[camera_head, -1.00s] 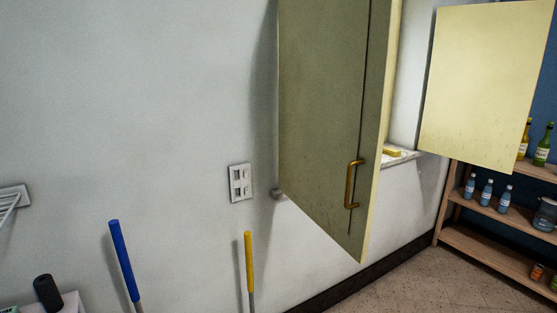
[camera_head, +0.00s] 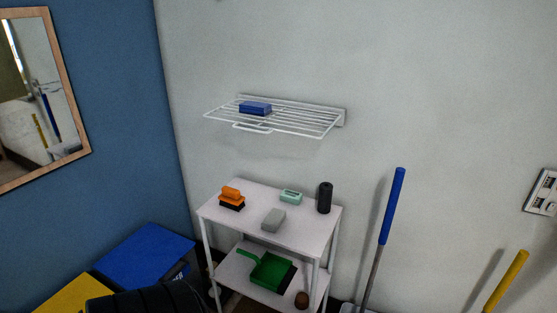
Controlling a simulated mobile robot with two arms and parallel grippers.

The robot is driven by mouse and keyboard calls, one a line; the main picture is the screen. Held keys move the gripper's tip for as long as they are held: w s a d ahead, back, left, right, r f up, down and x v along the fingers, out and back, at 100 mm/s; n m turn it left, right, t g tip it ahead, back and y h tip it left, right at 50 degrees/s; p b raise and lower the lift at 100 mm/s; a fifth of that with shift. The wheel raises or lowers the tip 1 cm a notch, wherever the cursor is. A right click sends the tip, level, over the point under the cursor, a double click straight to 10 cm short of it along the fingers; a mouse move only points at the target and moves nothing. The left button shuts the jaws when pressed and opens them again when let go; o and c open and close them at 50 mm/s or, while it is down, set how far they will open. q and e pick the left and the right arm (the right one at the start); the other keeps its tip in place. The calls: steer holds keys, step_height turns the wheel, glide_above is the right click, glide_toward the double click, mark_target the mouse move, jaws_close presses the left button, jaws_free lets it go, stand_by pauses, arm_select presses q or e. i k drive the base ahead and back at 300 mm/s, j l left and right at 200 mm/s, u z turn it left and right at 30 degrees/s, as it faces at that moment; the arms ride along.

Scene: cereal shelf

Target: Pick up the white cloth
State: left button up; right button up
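I see no white cloth that I can make out in the head view. A small pale grey block (camera_head: 273,219) lies on the top of the white shelf cart (camera_head: 240,222), and I cannot tell what it is made of. A folded-looking blue item (camera_head: 255,108) lies on the white wire wall rack (camera_head: 318,121). Neither of my grippers is in view.
The cart top also holds an orange brush (camera_head: 231,198), a mint-green item (camera_head: 291,196) and a black cylinder (camera_head: 325,198). A green dustpan (camera_head: 270,270) is below. Blue-handled (camera_head: 393,205) and yellow-handled (camera_head: 510,275) tools stand right; a blue-lidded bin (camera_head: 146,254) stands left.

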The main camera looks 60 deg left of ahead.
mark_target(272, 224)
steer(key=u, duration=1.8)
steer(key=i+l+z, duration=0.2)
steer(key=i+z, duration=0.15)
steer(key=i, duration=0.2)
